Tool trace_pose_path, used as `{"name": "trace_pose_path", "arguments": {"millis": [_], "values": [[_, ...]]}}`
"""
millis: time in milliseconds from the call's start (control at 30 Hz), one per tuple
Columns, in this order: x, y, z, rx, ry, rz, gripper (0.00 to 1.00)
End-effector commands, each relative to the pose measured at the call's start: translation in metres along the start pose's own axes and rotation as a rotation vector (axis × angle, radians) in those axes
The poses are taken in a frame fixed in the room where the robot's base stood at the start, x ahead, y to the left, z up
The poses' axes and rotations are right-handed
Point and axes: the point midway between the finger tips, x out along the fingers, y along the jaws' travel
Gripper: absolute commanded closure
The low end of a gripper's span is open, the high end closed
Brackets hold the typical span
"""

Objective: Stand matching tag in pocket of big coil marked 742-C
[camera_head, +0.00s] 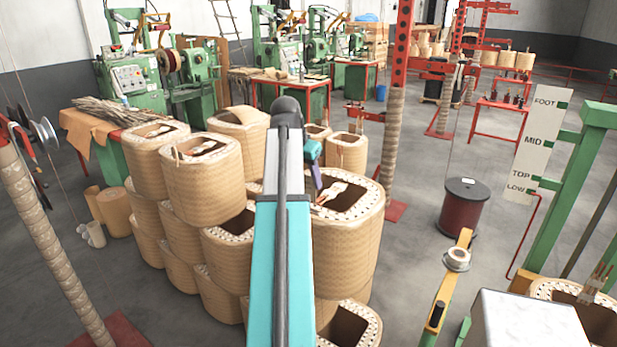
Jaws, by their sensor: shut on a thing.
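My gripper (314,165) shows only in part, beyond my teal and grey arm. A teal block and a dark purple piece hang over the left part of a big tan coil (352,240). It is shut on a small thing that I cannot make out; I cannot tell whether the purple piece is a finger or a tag. The coil has a pale dotted rim and a dark, open middle. Cream strips (332,192) lie at its opening, just right of and below my gripper. No 742-C marking is readable, and my arm hides the coil's left side.
Several stacked coils (202,185) stand close on the left, with more behind. A red post (393,110) rises behind right. A dark red drum (465,208) stands on open floor. A green frame with a height board (538,145) stands right. Another coil (572,291) is at lower right.

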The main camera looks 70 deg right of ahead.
Motion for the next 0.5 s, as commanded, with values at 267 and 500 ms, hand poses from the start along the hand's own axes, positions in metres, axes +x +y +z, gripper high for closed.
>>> {"name": "trace_pose_path", "arguments": {"millis": [267,500], "values": [[0.014,0.0,0.006,0.0,0.0,0.0,0.79],[0.023,0.0,0.01,0.0,-0.001,0.001,0.79]]}}
